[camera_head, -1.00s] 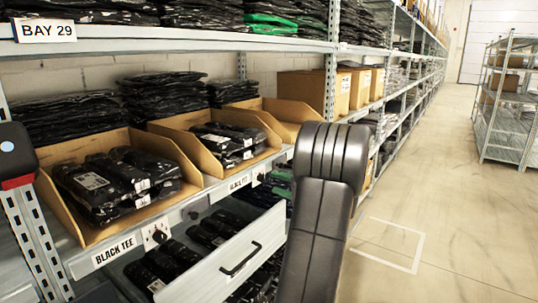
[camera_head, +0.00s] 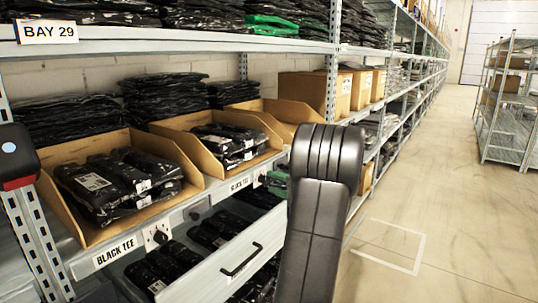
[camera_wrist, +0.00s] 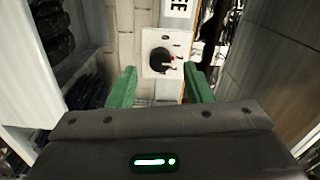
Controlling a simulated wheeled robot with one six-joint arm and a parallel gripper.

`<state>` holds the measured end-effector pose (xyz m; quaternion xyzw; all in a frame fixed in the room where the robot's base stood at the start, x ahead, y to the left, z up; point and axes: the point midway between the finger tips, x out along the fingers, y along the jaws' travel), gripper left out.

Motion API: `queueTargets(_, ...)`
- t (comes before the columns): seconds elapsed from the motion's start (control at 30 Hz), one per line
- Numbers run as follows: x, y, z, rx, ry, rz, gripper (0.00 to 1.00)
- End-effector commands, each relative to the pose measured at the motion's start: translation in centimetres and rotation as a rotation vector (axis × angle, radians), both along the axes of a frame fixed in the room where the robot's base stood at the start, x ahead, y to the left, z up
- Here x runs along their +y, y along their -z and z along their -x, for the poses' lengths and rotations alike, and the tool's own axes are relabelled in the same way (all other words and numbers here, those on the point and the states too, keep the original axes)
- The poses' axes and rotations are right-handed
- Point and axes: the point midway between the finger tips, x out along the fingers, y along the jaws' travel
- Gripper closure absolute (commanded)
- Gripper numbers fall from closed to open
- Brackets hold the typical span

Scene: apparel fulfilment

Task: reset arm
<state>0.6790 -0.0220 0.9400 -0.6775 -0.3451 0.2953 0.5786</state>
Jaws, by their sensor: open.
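My gripper (camera_wrist: 160,82) shows in the wrist view with two green fingers apart and nothing held between them. Beyond the fingertips is a pale switch plate (camera_wrist: 162,52) with a dark round knob and a red mark. Whether the fingers touch the plate cannot be told. In the head view my dark arm (camera_head: 320,205) stands in front of the shelving, and my fingers are hidden there.
A drawer (camera_head: 225,276) with a black handle stands open under the shelf, with black packages inside. Cardboard bins (camera_head: 190,170) with black packages line the shelf above. The aisle floor (camera_head: 440,190) at right is clear, with a wire rack (camera_head: 510,100) beyond.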

Motion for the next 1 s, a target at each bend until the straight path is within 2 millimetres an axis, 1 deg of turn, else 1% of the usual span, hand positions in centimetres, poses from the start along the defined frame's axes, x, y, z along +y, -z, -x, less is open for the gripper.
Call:
queueTargets(0.03, -0.9, 0.0, 0.5, 0.0, 0.005, 0.0, 0.54)
queueTargets(0.57, -9.5, 0.0, 6.8, 0.001, 0.005, 0.0, 0.54)
queueTargets(0.6, -9.4, 0.0, 6.8, 0.001, 0.001, -0.001, 0.54)
queueTargets(0.7, -7.2, 0.1, 5.4, 0.0, -0.005, 0.001, 0.54)
queueTargets(1.0, -2.3, 0.0, 1.8, 0.001, -0.004, -0.001, 0.54)
